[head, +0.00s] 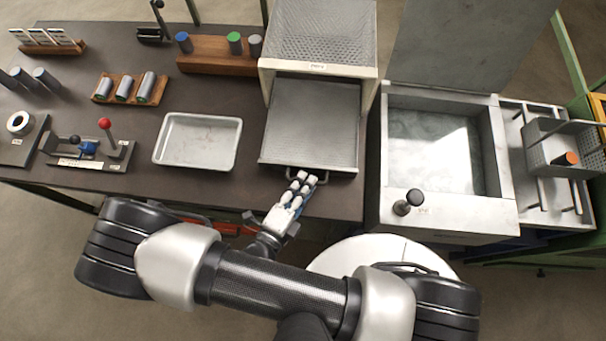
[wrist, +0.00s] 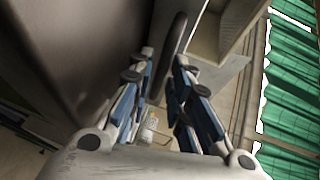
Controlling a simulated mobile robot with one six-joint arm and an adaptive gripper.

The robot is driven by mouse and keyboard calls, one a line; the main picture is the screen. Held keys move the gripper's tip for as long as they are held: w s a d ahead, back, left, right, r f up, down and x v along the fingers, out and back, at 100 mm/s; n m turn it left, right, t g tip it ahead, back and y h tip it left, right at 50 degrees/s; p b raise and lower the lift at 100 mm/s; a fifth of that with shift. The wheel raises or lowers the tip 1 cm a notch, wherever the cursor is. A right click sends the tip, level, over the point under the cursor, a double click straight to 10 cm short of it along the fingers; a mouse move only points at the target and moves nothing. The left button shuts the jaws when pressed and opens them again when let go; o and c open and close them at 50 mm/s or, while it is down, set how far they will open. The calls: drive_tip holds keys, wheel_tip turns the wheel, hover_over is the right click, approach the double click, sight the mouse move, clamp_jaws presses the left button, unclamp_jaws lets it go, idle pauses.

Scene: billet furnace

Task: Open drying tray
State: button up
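The drying tray (head: 312,125) is a flat grey metal tray. In the head view it extends out of the front of the white-framed dryer cabinet (head: 318,68), toward me. Its dark bar handle (head: 325,177) is at its near edge. My gripper (head: 306,178) is at this handle. In the wrist view the handle (wrist: 178,40) runs between the fingers of my gripper (wrist: 165,65), which are close on both sides of it. The gripper looks shut on the handle. The tray's inside looks empty; its rear end is hidden under the cabinet.
A pale shallow tray (head: 198,142) lies on the dark bench to the left. A lever fixture (head: 90,152) and wooden racks with cylinders (head: 130,90) are farther left. A square metal basin (head: 440,150) with a black knob (head: 414,197) stands close on the right.

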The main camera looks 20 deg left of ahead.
drive_tip(key=v, duration=1.2)
idle(0.4)
